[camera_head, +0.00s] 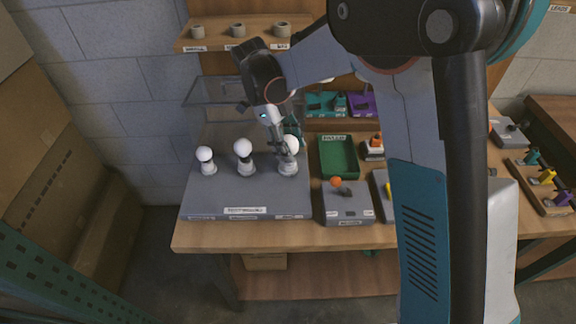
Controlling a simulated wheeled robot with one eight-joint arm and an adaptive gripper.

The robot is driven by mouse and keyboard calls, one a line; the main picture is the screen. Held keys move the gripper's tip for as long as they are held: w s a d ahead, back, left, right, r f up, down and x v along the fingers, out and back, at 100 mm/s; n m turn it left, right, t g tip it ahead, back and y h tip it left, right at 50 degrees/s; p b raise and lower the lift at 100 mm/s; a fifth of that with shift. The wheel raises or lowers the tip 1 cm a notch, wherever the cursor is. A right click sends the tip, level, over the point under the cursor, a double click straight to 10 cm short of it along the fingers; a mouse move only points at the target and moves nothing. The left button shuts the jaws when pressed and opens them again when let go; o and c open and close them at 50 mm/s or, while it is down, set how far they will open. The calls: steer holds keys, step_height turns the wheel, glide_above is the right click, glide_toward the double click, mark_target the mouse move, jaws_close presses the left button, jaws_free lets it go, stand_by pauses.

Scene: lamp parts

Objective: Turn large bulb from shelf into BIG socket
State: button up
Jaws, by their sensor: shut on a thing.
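My gripper (282,147) is at the right end of a row of bulbs on the grey lamp board (206,207). It is shut on a white large bulb (291,144), partly hidden by the fingers. This bulb is directly above the right-hand socket (288,168); I cannot tell how deep it sits. A middle bulb (243,147) stands in the middle socket (246,169). A smaller bulb (204,153) stands in the left socket (209,170). The label on the board's front edge is too small to read.
A shelf (215,42) behind holds several grey rings. A green tray (338,156) and a grey box with an orange knob (347,204) stand right of the board. A clear panel (225,92) rises behind the board. My arm covers much of the right side.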

steer(key=shift+m+g+y, duration=0.3)
steer(key=shift+m, duration=0.7)
steer(key=shift+o, duration=0.8)
steer(key=shift+s+m, duration=0.1)
steer(key=shift+m, duration=0.3)
steer(key=shift+o, duration=0.2)
steer(key=o, duration=0.3)
steer(key=shift+s+a+r+m+g+y, duration=0.1)
steer(key=shift+m+g+y, duration=0.1)
steer(key=shift+m, duration=0.3)
steer(key=shift+s+r+m+g+y, duration=0.1)
steer(key=shift+m+y, duration=0.1)
steer(key=shift+m, duration=0.3)
steer(key=shift+w+f+m, duration=0.25)
steer(key=shift+w+m, duration=0.05)
steer(key=shift+m, duration=0.2)
steer(key=c, duration=0.5)
steer(key=o, duration=0.8)
steer(key=shift+s+f, duration=0.1)
